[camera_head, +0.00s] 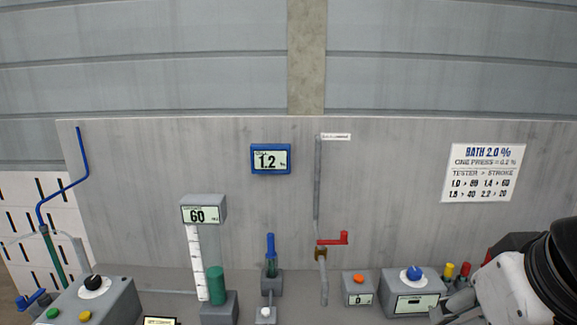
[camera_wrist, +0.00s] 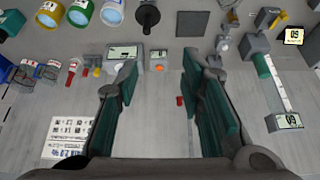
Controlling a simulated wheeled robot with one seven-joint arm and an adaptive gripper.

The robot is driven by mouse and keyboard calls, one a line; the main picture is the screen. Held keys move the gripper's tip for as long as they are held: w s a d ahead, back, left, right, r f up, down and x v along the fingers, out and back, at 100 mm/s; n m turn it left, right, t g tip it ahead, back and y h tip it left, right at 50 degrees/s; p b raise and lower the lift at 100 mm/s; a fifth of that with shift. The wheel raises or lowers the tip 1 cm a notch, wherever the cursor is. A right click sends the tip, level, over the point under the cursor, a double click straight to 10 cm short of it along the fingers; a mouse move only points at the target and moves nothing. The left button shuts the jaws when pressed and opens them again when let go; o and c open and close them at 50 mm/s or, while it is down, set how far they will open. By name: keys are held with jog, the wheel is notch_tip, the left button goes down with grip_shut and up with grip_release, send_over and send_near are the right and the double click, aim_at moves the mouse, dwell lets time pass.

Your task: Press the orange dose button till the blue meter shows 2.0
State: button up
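The orange dose button (camera_head: 358,279) sits on a small grey box (camera_head: 358,299) whose display reads 0. The button also shows in the wrist view (camera_wrist: 159,68), ahead of the gap between my fingers. The blue meter (camera_head: 271,159) hangs on the grey back panel and reads 1.2 %; I cannot make it out in the wrist view. My gripper (camera_wrist: 158,76) is open, with green-padded fingers wide apart and nothing between them. It appears apart from the button. In the head view my arm is at the lower right; the fingertips are not clearly seen there.
A sign (camera_head: 484,172) reads "BATH 2.0 %" and one press = 0.2 %. A stroke display (camera_head: 204,214) reads 60. A red valve handle (camera_head: 333,239) stands left of the button; a box with a blue knob (camera_head: 413,273) stands right.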

dwell(0.3)
grip_shut()
dwell(1.1)
